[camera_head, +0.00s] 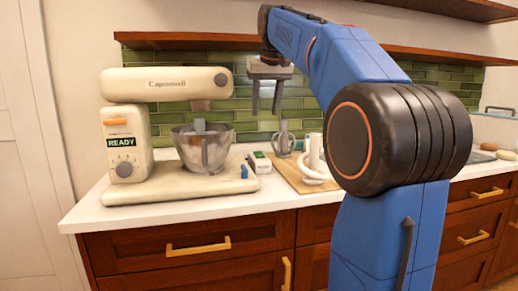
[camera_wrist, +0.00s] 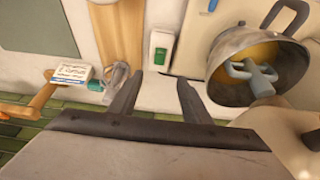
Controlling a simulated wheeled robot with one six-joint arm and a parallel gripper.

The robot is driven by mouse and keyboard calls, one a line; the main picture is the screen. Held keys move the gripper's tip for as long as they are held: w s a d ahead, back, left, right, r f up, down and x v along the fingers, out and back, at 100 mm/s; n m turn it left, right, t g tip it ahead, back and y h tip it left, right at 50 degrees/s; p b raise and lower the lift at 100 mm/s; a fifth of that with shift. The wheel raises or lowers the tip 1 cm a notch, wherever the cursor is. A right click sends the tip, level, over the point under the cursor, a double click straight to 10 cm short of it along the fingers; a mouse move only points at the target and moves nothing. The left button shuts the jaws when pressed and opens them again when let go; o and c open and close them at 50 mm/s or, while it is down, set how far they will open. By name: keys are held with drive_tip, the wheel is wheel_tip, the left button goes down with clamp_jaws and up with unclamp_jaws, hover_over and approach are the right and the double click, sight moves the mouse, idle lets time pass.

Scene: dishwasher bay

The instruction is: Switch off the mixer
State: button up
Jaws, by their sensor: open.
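The cream stand mixer (camera_head: 165,84) stands at the left of the white counter. Its column carries a lit green READY display (camera_head: 121,142) and a round dial (camera_head: 124,169). A metal bowl (camera_head: 203,150) sits on its base under the head; it also shows at the right of the wrist view (camera_wrist: 232,88), with a grey beater and something yellow inside. A small blue lever (camera_head: 244,171) is at the base's right end. My gripper (camera_head: 266,108) is open and empty, pointing down above and right of the bowl. Its fingers also show in the wrist view (camera_wrist: 156,90).
A small white box with a green part (camera_head: 258,160) stands beside the mixer base; it also shows near my fingertips in the wrist view (camera_wrist: 160,48). A wooden board (camera_head: 297,181) with white and glass items lies to its right. A wooden shelf (camera_head: 190,41) runs behind.

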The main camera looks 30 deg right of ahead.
sight(260, 154)
drive_tip(key=x, duration=1.6)
drive_tip(key=shift+w+f, duration=0.2)
drive_tip(key=shift+f, duration=0.15)
